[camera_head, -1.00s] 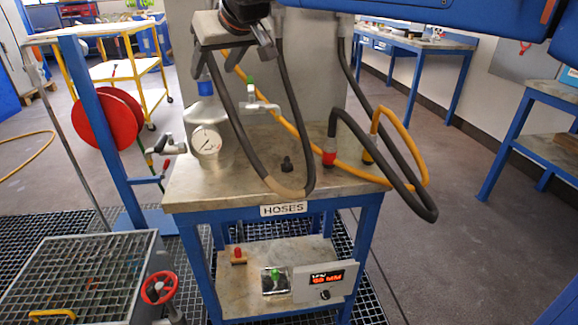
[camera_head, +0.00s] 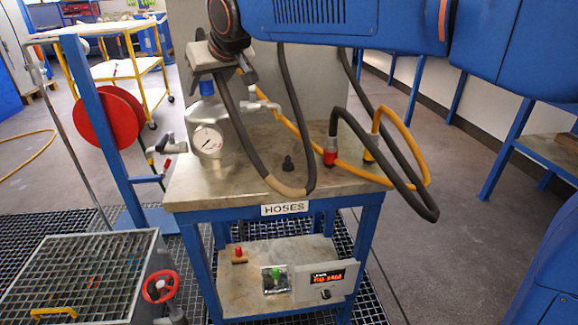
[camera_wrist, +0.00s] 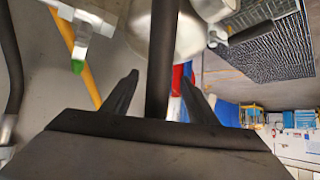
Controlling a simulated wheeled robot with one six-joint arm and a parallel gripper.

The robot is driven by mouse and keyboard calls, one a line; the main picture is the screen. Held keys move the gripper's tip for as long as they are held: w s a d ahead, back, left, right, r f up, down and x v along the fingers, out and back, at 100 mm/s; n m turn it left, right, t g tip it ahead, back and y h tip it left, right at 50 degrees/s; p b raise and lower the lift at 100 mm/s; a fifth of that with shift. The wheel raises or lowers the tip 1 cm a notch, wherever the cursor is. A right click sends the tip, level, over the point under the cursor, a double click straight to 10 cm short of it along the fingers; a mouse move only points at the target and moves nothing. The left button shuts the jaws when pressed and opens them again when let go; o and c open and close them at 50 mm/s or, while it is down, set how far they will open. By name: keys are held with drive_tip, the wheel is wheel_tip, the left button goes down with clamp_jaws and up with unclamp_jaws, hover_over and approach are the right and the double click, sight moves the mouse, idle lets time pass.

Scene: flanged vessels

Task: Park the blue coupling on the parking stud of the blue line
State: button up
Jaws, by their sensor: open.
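The blue coupling (camera_head: 207,87) is upright on top of the silver vessel (camera_head: 212,120) at the back left of the table. A dark hose (camera_head: 268,178) loops from the gripper area down to the tabletop. My gripper (camera_head: 222,70) is open above and beside the coupling. In the wrist view the hose (camera_wrist: 162,60) runs between the spread fingers of my gripper (camera_wrist: 160,76), apart from both; the coupling cannot be made out surely there. A bare dark stud (camera_head: 287,164) stands on the tabletop, right of the vessel.
A red coupling (camera_head: 330,156) and a yellow one (camera_head: 368,157) stand on the right of the HOSES table (camera_head: 230,193), with looping hoses. A gauge (camera_head: 207,140) faces front on the vessel. A green-tipped valve (camera_wrist: 78,55) is left of the fingers.

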drive_tip(key=shift+c, duration=0.7)
clamp_jaws()
drive_tip(key=shift+r, duration=0.2)
drive_tip(key=shift+r, duration=2.4)
drive_tip(key=shift+s, duration=0.1)
